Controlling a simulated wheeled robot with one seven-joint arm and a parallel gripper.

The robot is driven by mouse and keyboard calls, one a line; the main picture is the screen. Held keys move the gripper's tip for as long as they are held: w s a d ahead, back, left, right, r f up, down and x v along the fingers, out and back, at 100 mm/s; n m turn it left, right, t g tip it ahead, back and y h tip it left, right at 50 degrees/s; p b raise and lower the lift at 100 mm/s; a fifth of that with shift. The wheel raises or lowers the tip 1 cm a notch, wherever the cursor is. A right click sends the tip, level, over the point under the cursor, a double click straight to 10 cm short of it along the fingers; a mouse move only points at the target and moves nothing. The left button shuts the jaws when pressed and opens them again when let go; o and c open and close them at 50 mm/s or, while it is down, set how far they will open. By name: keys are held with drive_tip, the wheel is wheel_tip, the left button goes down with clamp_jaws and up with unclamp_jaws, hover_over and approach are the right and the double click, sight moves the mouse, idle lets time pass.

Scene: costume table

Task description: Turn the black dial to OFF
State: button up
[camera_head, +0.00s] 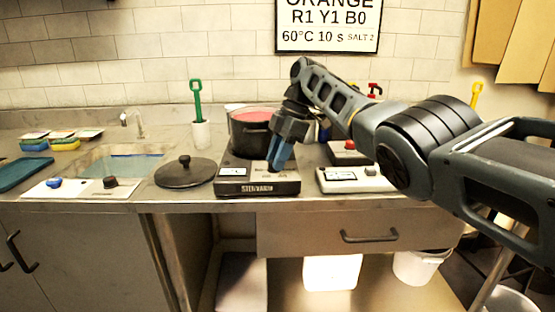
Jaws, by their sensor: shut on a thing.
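My gripper (275,168), with blue fingers, reaches down to the front top face of the black hot plate (258,190). It is shut on the black dial there, which the fingers almost wholly hide. The dial's pointer and its OFF mark cannot be made out. A small display panel (233,171) lies on the hot plate left of the fingers. A dark pot (246,138) with red contents stands on the hot plate behind my gripper.
A black lid (185,172) lies left of the hot plate. A white panel (76,188) with a blue knob and a dark knob lies farther left. A white device (352,180) stands close on the right. A white cup (201,134) with a green tool stands behind the lid.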

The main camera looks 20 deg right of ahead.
idle(0.3)
drive_tip(key=o, duration=1)
drive_tip(key=shift+o, duration=0.2)
drive_tip(key=shift+r, duration=0.1)
drive_tip(key=v, duration=0.7)
drive_tip(key=shift+r, duration=0.3)
drive_tip(key=shift+d, duration=0.1)
